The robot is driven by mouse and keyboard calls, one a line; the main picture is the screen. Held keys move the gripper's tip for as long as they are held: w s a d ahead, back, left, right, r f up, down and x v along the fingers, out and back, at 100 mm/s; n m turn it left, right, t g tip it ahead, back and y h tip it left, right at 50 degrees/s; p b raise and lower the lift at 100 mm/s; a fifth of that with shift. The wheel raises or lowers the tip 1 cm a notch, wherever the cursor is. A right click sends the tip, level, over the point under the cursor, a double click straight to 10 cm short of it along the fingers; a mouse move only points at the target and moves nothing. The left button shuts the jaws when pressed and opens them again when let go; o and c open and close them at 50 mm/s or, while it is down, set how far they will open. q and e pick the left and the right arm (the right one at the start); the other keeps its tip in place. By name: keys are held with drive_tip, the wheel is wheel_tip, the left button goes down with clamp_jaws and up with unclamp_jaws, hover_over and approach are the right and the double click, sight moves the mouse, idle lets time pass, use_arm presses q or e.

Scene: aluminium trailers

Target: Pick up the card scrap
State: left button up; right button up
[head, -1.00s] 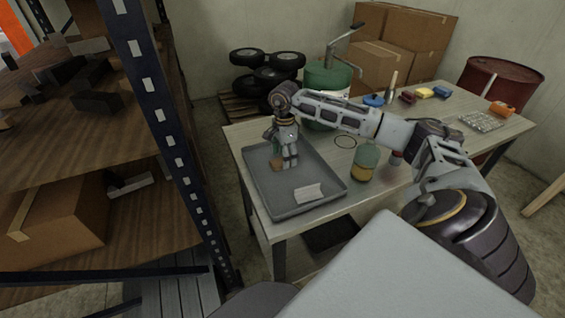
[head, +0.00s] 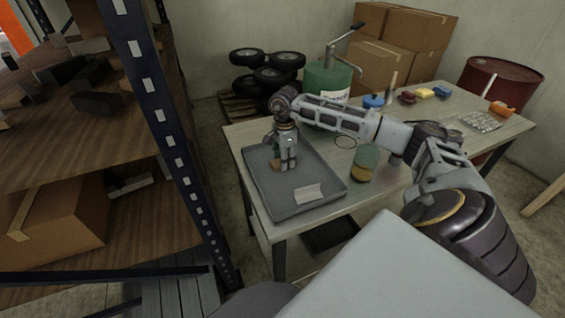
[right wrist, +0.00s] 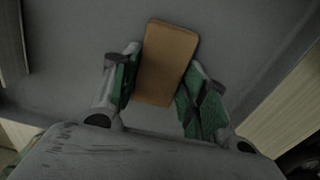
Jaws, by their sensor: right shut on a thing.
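The card scrap (right wrist: 167,62) is a flat brown rectangle with rounded corners, seen between the green-padded fingers in the right wrist view. In the head view its brown edge (head: 275,165) shows beside the fingers over the grey tray (head: 322,205). My right gripper (head: 284,168) points down in the tray's back part and is shut on the card scrap. In the right wrist view the gripper (right wrist: 160,82) has one finger along each long side of the card. I cannot tell whether the card still touches the tray floor. My left gripper is out of view.
A pale paper piece (head: 308,193) lies in the tray's front part. A jar with amber contents (head: 364,163) stands right of the tray on the table (head: 230,133). A green canister (head: 328,78) stands behind. A shelf upright (head: 165,115) rises at left.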

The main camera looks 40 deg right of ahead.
drive_tip(key=shift+r, duration=0.1)
drive_tip(key=shift+r, duration=4.95)
